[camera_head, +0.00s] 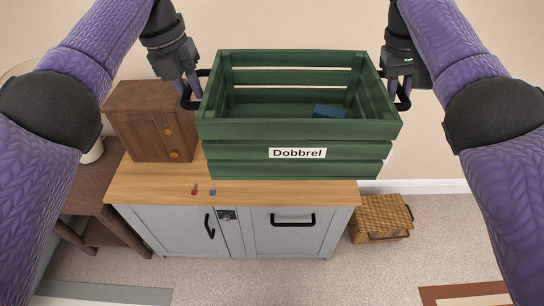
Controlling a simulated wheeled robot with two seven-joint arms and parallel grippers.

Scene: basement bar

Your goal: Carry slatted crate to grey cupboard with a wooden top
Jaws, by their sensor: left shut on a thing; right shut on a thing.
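The green slatted crate (290,128) with a "Dobbrel" label is in the middle of the head view, held level between my two grippers. A blue object (328,111) lies inside it. My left gripper (193,92) is shut on the crate's left black handle. My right gripper (400,92) is shut on its right black handle. The grey cupboard (185,224) with a wooden top (150,185) is below and behind the crate. The crate hides much of the top; whether it touches the top I cannot tell.
A small brown wooden cabinet (140,125) stands on the left of the cupboard top. Small red (194,190) and blue (213,191) items lie near the front edge. A wicker basket (381,216) is on the floor to the right. A dark side table (92,190) stands left.

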